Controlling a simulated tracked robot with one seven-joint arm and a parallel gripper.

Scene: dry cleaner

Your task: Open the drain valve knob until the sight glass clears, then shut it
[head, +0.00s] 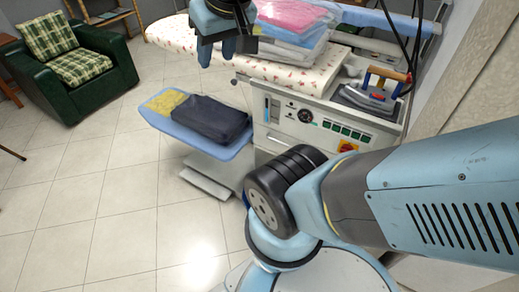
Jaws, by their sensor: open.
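The steam ironing unit's white front panel (283,132) is right of centre. A narrow upright sight glass (267,109) sits at its left end, with blue showing in its lower part. I cannot make out a drain valve knob; my arm covers the lower part of the unit. My gripper (226,54) is open at the top centre, fingers pointing down. In the picture it lies in front of the padded board, above and left of the panel. It appears empty and apart from the panel.
A round gauge (305,116), green buttons and an orange-red switch (347,146) are on the panel. Folded packages (292,30) lie on the flowered board (180,34). An iron (372,92) rests at right. A blue side board (228,150) holds dark cloth (206,119).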

